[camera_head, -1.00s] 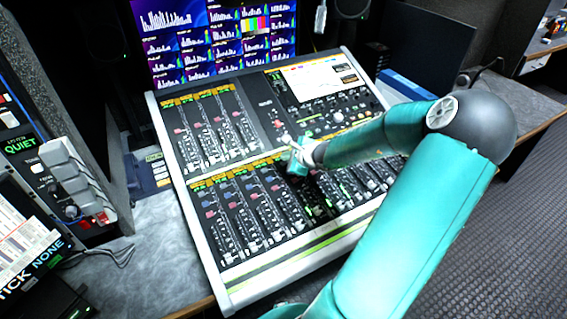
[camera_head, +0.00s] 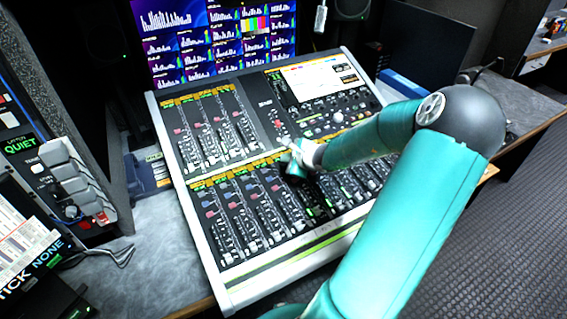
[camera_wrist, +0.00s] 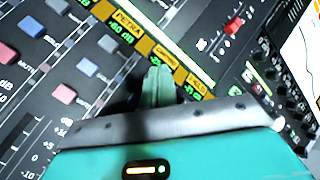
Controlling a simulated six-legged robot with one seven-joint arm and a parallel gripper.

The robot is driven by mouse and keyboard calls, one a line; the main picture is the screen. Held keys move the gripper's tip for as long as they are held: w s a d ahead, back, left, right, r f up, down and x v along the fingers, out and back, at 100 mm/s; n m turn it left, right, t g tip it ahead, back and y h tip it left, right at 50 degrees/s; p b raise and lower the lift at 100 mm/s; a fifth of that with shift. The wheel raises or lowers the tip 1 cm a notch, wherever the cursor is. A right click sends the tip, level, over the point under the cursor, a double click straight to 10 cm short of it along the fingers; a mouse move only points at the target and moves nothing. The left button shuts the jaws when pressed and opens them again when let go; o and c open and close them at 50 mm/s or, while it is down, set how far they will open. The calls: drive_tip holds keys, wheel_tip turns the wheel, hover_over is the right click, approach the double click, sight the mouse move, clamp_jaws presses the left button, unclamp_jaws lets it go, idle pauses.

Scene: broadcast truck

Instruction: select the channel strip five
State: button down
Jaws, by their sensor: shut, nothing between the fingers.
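The mixing console (camera_head: 262,112) stands on the desk, with channel strips (camera_head: 235,215) in its lower bank. A row of lit yellow and green name labels (camera_wrist: 128,24) crosses the wrist view, above strips with pink and blue buttons (camera_wrist: 87,68). My gripper (camera_head: 292,160) is over the upper edge of the lower bank, near its middle. In the wrist view its closed fingertips (camera_wrist: 158,73) overlap the label row, between the label reading PETRA and one further right. They hold nothing. I cannot tell whether they touch the panel. The strip under them is partly hidden, and I see no strip numbers.
Monitor screens (camera_head: 215,38) stand behind the console, and its own lit screen (camera_head: 312,80) is at upper right. A rack panel (camera_head: 70,180) with grey switches stands at the left. My forearm covers the console's right part.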

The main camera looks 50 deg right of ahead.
drive_tip(key=shift+w+f, duration=0.1)
drive_tip(key=shift+f, duration=0.3)
idle(0.4)
drive_tip(key=shift+r, duration=0.8)
drive_tip(key=r, duration=0.2)
drive_tip(key=s+r, duration=0.1)
drive_tip(key=r, duration=0.2)
drive_tip(key=shift+a, duration=0.1)
idle(0.4)
idle(0.6)
